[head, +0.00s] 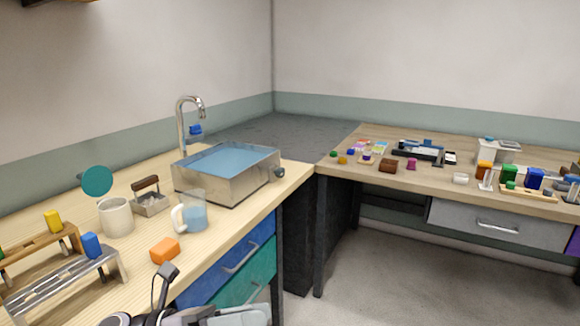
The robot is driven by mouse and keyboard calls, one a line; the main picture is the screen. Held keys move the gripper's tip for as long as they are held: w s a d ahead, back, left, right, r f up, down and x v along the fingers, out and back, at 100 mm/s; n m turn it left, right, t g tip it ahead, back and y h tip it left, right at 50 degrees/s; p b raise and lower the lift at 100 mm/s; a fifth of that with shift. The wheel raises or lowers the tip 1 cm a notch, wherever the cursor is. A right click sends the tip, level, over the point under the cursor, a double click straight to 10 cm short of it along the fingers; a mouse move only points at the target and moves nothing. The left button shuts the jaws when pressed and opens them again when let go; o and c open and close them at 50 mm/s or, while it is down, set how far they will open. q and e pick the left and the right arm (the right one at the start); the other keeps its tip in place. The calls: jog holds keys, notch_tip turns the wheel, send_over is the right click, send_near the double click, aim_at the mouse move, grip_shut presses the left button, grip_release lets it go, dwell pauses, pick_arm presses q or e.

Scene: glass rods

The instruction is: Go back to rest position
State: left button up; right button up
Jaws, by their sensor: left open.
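My left gripper (165,286) shows at the bottom, over the front edge of the left wooden counter (255,212). It is open, and I see nothing held in it. It is just in front of and below an orange block (165,250) in the picture; I cannot tell whether they touch. Part of my grey and black arm shows at the bottom edge. My right gripper is not in view. I cannot make out any glass rod clearly.
A metal rack (66,285) with a blue block, a white mug (116,217), a glass pitcher (193,212) and a water-filled basin (226,181) stand on the left counter. The right table (440,181) holds several small items. The floor (400,270) between is clear.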

pick_arm(q)
jog(key=a+f+n+t+y, duration=0.4)
jog(key=f+n+t+y, duration=0.25)
jog(key=n, duration=0.85)
jog(key=a+f+n+t+y, duration=0.5)
jog(key=n+t, duration=0.3)
jog(key=n, duration=0.7)
jog(key=s+a+f+n+g+y, duration=0.2)
jog(key=s+f+n+g+y, duration=0.1)
jog(key=s+f+n, duration=0.3)
jog(key=s+a+f+n+g+y+p, duration=0.1)
jog(key=s+a+f+n+g+y, duration=0.2)
jog(key=f, duration=0.7)
jog(key=s+n, duration=0.2)
jog(key=s, duration=0.1)
jog(key=shift+s+a+f+n, duration=0.15)
jog(key=shift+s+f+n, duration=0.1)
jog(key=shift+n, duration=0.15)
